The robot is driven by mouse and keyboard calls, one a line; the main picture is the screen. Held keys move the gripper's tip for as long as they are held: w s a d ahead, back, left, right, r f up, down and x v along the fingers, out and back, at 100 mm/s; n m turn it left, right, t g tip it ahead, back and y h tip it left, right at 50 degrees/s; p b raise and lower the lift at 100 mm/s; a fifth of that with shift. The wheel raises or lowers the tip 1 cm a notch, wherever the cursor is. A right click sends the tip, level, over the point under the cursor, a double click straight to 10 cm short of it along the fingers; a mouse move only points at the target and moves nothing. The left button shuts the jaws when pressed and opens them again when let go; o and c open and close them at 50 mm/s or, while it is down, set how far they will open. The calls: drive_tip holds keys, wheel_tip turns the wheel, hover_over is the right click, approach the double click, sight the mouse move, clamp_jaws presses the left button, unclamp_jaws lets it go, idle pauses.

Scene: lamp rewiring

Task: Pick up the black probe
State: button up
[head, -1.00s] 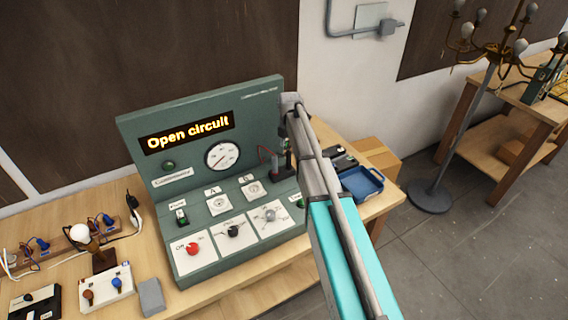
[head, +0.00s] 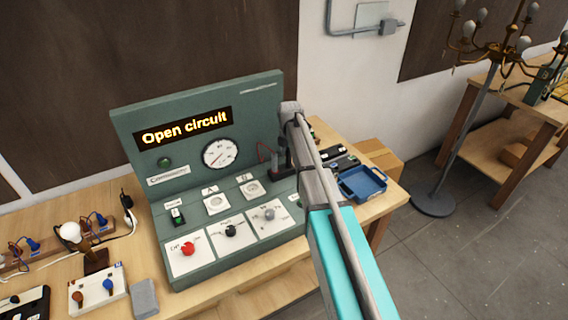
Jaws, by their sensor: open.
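My arm (head: 318,180) reaches up from the bottom and its grey wrist end (head: 290,110) is over the right end of the green test panel (head: 205,95). I cannot pick out the black probe for certain there.
The panel's display (head: 185,130) reads "Open circuit". A blue tray (head: 363,184) and small black boxes lie right of the arm on the workbench (head: 398,200). A bulb (head: 70,232) and a grey block (head: 144,298) are at left. A candelabra stand (head: 433,204) is on the floor.

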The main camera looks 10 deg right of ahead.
drive_tip(key=shift+c, duration=0.2)
idle(0.3)
clamp_jaws()
